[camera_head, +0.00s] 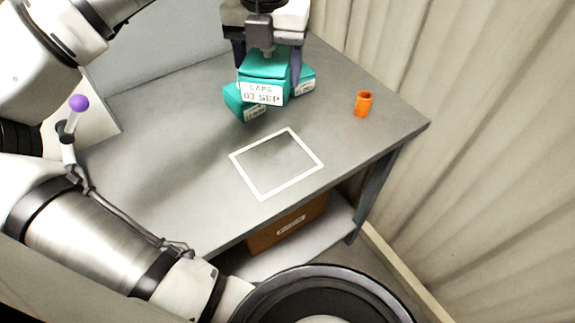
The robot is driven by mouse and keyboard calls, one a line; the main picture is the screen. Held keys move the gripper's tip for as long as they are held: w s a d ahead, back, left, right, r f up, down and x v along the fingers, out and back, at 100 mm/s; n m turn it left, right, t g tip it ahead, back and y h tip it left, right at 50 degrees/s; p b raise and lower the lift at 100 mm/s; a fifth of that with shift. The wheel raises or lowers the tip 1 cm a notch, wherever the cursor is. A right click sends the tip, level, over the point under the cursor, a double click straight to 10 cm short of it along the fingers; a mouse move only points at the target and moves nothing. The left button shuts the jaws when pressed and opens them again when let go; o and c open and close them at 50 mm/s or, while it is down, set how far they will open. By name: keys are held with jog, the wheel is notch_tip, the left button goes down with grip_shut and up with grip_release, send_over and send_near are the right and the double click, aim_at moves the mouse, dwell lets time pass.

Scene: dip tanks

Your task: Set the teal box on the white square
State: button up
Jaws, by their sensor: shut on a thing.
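My gripper (267,70) is shut on a teal box (264,64) with a white label reading "CAPS 03 SEP". One finger is on each side of the box. The held box looks raised above the grey table and roughly upright. The white square (259,141) is a white outline on the table, nearer the front than the box. Nothing lies inside it. Two other teal boxes show partly behind the held box, one at its left (240,102) and one at its right (305,81). The held box hides much of both.
An orange cup-like thing (363,104) stands on the table (180,170) at the right. A purple ball (79,102) on a stalk is at the left. A brown box (289,226) sits on the shelf below. The table left of the square is clear. A beige curtain hangs at the right.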

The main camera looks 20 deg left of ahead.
aim_at(276, 161)
jog(key=shift+d+f, duration=0.1)
notch_tip(276, 161, down, 20)
jog(key=b, duration=1.2)
jog(key=shift+d, duration=0.1)
jog(key=shift+b, duration=0.35)
jog(key=o, duration=1)
notch_tip(276, 161, up, 12)
jog(key=shift+r, duration=0.2)
